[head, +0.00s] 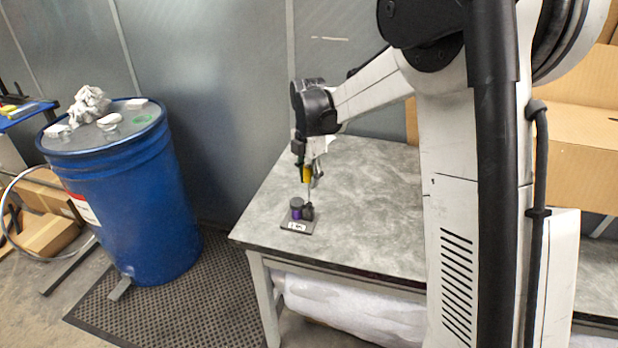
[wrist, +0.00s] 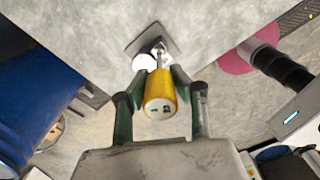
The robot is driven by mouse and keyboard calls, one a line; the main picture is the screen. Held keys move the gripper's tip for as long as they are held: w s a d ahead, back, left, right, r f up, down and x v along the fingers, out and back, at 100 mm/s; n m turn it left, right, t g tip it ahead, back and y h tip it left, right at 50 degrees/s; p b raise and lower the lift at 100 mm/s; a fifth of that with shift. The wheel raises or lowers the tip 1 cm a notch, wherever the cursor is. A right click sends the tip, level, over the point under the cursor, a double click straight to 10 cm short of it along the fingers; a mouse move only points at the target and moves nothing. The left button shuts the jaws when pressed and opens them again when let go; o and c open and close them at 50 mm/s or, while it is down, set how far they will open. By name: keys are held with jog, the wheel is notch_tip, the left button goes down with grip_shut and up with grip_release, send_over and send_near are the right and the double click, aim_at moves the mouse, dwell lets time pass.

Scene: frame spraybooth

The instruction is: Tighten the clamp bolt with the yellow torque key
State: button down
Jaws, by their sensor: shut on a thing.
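The yellow torque key (head: 308,174) is upright in my gripper (head: 309,165), its thin shaft pointing down. The wrist view shows its yellow handle (wrist: 161,93) between the two dark green fingers of my gripper (wrist: 160,84), shut on it. Below the key, a small clamp fixture (head: 297,202) with a purple and dark round part and a black block sits on a flat grey plate (head: 297,226) with a white label. The shaft's lower end is at the black block (head: 308,212). The bolt is too small to make out, and I cannot tell whether the tip sits in it.
The fixture stands near the left front corner of a grey table (head: 370,215), whose top is otherwise clear in view. A blue drum (head: 130,195) with crumpled cloth and lids on top stands left of the table. Cardboard boxes (head: 570,110) are behind on the right.

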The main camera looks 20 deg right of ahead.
jog(key=shift+f+b, duration=0.7)
jog(key=shift+f, duration=0.25)
jog(key=c, duration=2.1)
grip_release()
grip_shut()
jog(key=m+b, duration=0.1)
jog(key=m, duration=0.3)
jog(key=shift+f+m, duration=0.1)
jog(key=shift+m, duration=0.2)
jog(key=shift+m+b, duration=0.3)
jog(key=shift+m, duration=0.2)
jog(key=m, duration=0.3)
jog(key=shift+m+b, duration=0.3)
jog(key=shift+b, duration=0.1)
